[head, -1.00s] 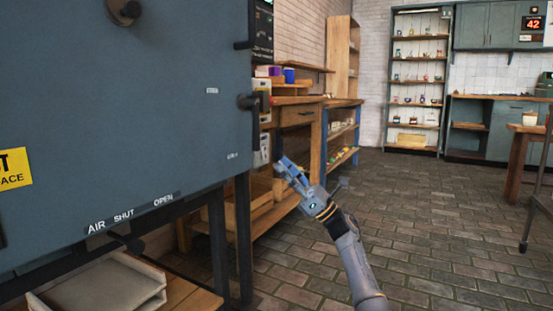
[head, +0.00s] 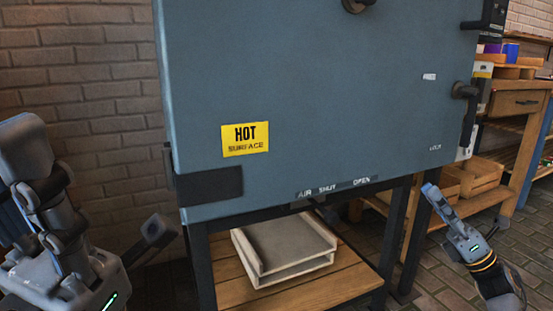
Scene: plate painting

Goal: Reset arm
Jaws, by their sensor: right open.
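My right gripper (head: 432,192) is in the lower right, open and empty, its fingers pointing up and left. It is seen edge-on, in front of the wooden shelving and beside the kiln's right front leg. My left gripper (head: 95,188) is close to the camera at the lower left, cut off by the picture edge. Its dark fingers are spread wide with nothing between them. The large blue-grey kiln (head: 320,90) fills the middle, with a yellow hot-surface label (head: 245,139). Neither gripper appears to hold anything.
A pale tray stack (head: 285,245) sits on the wooden shelf (head: 300,290) under the kiln. A dark handle (head: 465,91) sticks out at the kiln's right. Wooden shelving (head: 520,103) with boxes stands behind at right. Brick floor is open at the lower right.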

